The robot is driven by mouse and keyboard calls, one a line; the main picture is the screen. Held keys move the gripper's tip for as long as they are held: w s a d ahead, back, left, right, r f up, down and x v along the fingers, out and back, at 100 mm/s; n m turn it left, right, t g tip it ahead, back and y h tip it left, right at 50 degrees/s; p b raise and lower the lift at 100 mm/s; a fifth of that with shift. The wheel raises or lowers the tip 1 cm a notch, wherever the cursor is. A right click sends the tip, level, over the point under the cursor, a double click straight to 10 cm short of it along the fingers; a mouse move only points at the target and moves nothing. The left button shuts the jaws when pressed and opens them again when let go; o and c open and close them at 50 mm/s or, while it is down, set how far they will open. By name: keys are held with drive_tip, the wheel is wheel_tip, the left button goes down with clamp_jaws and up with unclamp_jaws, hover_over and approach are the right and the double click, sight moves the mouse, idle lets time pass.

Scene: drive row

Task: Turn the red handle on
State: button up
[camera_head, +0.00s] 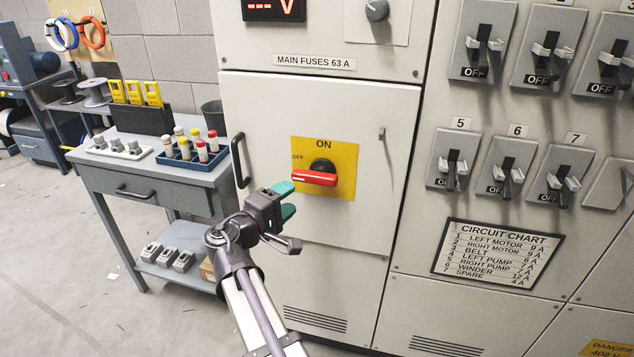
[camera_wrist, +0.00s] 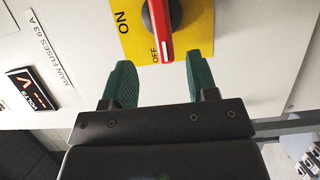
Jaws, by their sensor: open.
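The red handle (camera_head: 314,177) sits on a black hub on a yellow plate (camera_head: 341,156) marked ON at the top and OFF at the left. It lies about horizontal, its white-marked end toward OFF. In the wrist view the red handle (camera_wrist: 160,35) points down at OFF, between the lines of the two fingers but beyond their tips. My gripper (camera_head: 285,200) is open and empty, with teal fingertips, just in front of and left of the handle in the head view. In the wrist view my gripper (camera_wrist: 162,75) shows both green fingers apart. No contact with the handle is visible.
The cabinet door (camera_head: 270,110) has a black pull handle (camera_head: 239,160) at left. Breaker switches marked OFF (camera_head: 453,170) and a circuit chart (camera_head: 497,254) are at right. A grey workbench (camera_head: 150,183) with fuses in a blue tray (camera_head: 190,166) stands at left.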

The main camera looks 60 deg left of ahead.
sight(314, 181)
drive_tip(key=x, duration=1.1)
drive_tip(key=shift+c, duration=0.3)
clamp_jaws()
drive_tip(key=shift+d, duration=0.1)
